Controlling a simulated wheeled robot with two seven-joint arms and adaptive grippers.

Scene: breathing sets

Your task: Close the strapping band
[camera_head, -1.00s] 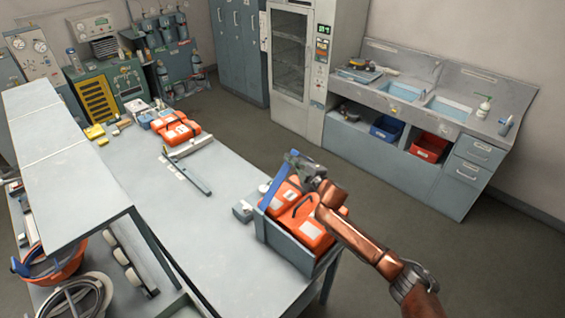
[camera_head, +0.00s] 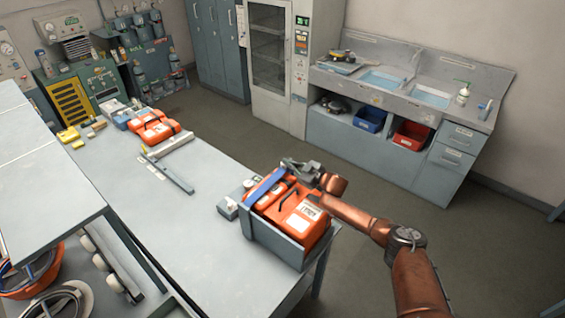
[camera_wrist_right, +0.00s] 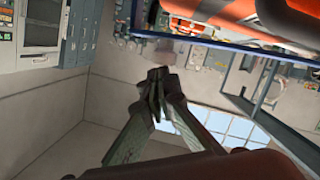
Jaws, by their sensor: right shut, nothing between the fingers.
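The blue strapping band (camera_head: 264,187) lies slantwise along the left part of the open grey crate (camera_head: 270,241), over the orange breathing sets (camera_head: 301,215). Whether its far end touches the crate rim is hard to tell. My right gripper (camera_head: 290,164) is shut and empty, just above the band's far end at the crate's back corner. In the right wrist view its fingertips (camera_wrist_right: 157,84) are together below a blue strip (camera_wrist_right: 235,47), probably the band, with orange cases above it. My left gripper is not in view.
The crate stands at the table's (camera_head: 180,225) right end. A small grey box (camera_head: 228,208) sits close to its left side. A grey bar (camera_head: 168,174) and another orange case (camera_head: 153,128) lie farther back. The table's middle is largely clear.

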